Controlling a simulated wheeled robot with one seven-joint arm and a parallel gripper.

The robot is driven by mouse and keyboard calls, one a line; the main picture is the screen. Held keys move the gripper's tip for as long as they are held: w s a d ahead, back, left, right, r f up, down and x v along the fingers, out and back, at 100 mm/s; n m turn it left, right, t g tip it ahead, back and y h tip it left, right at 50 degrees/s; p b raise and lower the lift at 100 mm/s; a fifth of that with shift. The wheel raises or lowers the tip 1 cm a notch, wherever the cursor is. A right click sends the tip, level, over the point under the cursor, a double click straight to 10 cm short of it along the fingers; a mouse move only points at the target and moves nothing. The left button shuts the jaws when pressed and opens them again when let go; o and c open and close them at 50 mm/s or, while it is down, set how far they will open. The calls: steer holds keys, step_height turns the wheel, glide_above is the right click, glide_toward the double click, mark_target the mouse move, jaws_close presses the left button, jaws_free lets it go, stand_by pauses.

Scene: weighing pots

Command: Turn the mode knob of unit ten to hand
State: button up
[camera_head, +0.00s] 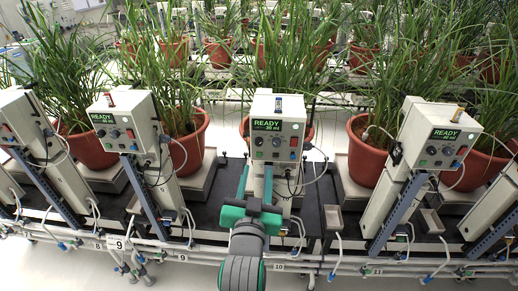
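Unit ten's control box (278,110) stands at the centre, pale, with a green-lit display reading READY and 20 ml. Small knobs and buttons (276,142) sit below the display; they are too small to tell which is the mode knob or where it points. My gripper (256,170), with teal fingers, is in front of and below the box. The fingertips look short of the panel; the exact gap cannot be told.
Similar control boxes stand at the left (126,122) and right (438,133). Potted grasses in terracotta pots (189,141) stand behind. White pipes (190,250) with tubes run along the front, where a label 10 (279,267) shows. A hose loops at the right of unit ten's box.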

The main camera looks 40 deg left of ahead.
mark_target(259, 144)
steer(key=x, duration=0.6)
steer(key=r+x, duration=0.1)
steer(key=x, duration=0.2)
steer(key=shift+w+a, duration=0.1)
steer(key=shift+a, duration=0.35)
steer(key=shift+w+a, duration=0.15)
steer(key=shift+w, duration=0.4)
steer(key=shift+s+a+f, duration=0.1)
steer(key=shift+a, duration=0.25)
steer(key=shift+d, duration=0.15)
jaws_close()
